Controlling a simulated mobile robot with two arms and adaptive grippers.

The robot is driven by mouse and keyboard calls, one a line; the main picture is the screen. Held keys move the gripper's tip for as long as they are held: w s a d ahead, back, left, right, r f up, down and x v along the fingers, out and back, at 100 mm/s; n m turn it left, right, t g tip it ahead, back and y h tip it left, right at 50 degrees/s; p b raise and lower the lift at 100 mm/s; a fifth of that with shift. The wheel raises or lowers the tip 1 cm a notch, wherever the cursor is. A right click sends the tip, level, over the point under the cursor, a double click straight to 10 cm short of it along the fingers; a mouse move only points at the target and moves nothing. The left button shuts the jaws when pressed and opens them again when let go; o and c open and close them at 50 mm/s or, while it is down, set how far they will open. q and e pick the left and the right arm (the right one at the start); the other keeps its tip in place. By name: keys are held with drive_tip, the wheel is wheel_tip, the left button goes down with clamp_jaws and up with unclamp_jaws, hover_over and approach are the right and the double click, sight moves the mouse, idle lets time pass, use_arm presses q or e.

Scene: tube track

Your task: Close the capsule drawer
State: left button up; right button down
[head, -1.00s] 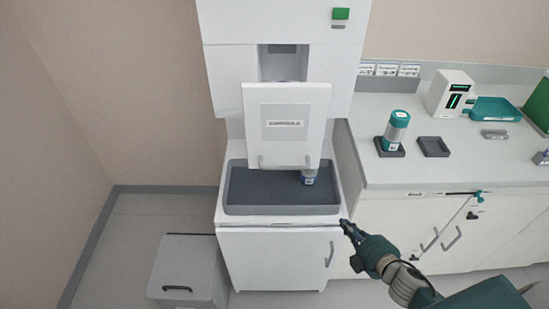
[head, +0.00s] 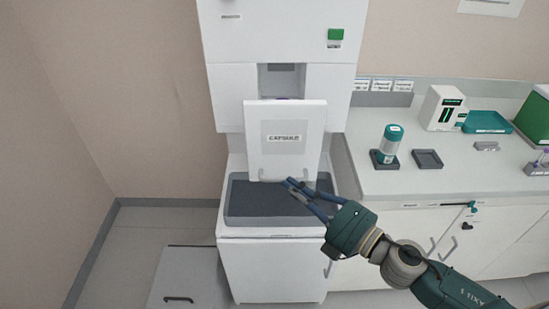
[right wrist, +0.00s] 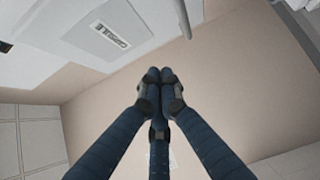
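The capsule drawer (head: 285,160) is a white front panel with a grey label reading "CAPSULE". It stands out from the tall white machine (head: 230,92), above the dark tray. Its labelled front also shows in the right wrist view (right wrist: 112,28), at the upper left. My right gripper (head: 290,183) is in front of the drawer's lower edge, near the handle; I cannot tell whether it touches. In the right wrist view its fingertips (right wrist: 160,75) meet with nothing between them. My left gripper is in neither view.
A dark grey tray (head: 240,200) sits below the drawer on a white cabinet (head: 270,265). A grey bin (head: 185,275) stands on the floor at left. On the right counter are a teal-capped jar (head: 391,142), an empty dark holder (head: 428,158) and a teal tray (head: 486,122).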

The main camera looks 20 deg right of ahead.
sight(284, 138)
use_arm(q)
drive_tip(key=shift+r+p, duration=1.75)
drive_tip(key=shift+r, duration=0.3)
use_arm(e)
drive_tip(key=shift+w+a, duration=0.3)
drive_tip(key=shift+w, duration=1.25)
drive_tip(key=shift+w+a, duration=0.35)
drive_tip(key=shift+w, duration=1.15)
drive_tip(key=shift+w+a, duration=0.3)
drive_tip(key=shift+w, duration=1.25)
drive_tip(key=shift+w, duration=0.1)
